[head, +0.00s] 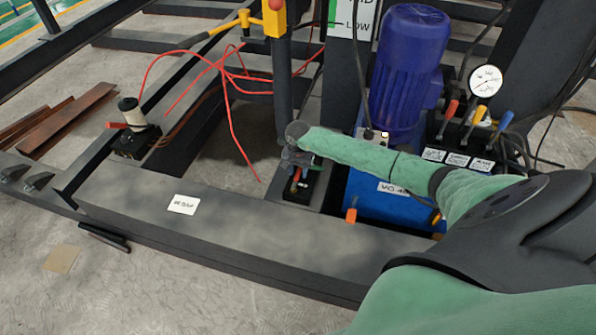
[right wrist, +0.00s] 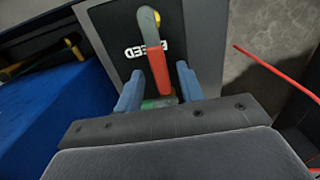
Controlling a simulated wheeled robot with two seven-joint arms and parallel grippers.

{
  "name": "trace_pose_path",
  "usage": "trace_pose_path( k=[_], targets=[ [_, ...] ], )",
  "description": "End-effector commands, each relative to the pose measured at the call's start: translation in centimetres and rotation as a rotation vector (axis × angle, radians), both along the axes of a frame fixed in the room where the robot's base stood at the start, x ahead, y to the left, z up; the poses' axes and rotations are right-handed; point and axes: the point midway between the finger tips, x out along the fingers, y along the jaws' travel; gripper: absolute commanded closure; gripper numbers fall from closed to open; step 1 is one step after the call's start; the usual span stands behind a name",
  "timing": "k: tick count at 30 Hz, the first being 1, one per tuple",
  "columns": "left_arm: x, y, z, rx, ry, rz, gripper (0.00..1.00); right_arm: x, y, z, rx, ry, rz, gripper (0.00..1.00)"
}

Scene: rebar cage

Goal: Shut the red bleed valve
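The red bleed valve lever (right wrist: 158,72) stands out from a dark plate (right wrist: 120,30) marked with white letters, partly hidden, that end in "EED". Its far end is grey with a little yellow, and something green shows near its base. My right gripper (right wrist: 160,88) has its two blue fingers on either side of the red lever, with a narrow gap visible on at least the right. In the head view my right gripper (head: 298,162) is over the small valve block (head: 305,190), beside the blue pump unit, and mostly hides the lever. My left gripper is not in view.
A blue motor (head: 408,70), a pressure gauge (head: 487,82) and several coloured levers (head: 478,114) stand to the right. Red hoses (head: 232,95) hang at left of the gripper. A long dark beam (head: 240,225) crosses in front.

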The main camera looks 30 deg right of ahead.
Motion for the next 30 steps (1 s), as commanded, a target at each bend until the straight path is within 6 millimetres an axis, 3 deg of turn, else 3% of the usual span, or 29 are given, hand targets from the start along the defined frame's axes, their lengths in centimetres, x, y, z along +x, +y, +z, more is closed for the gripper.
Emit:
trace_pose_path(
  k=[8,12,14,30],
  targets=[
    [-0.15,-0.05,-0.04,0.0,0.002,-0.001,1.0,0.02,0.01,-0.09,0.001,-0.001,0.0,0.64],
    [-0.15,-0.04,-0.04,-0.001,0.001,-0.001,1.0,0.03,0.0,-0.07,0.001,-0.001,-0.001,0.91],
    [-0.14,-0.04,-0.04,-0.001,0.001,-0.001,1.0,0.03,0.0,-0.07,0.001,-0.001,-0.001,1.0],
    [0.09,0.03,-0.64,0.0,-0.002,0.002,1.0,0.49,0.88,-0.13,0.0,-0.002,-0.078,1.0]
  ],
)
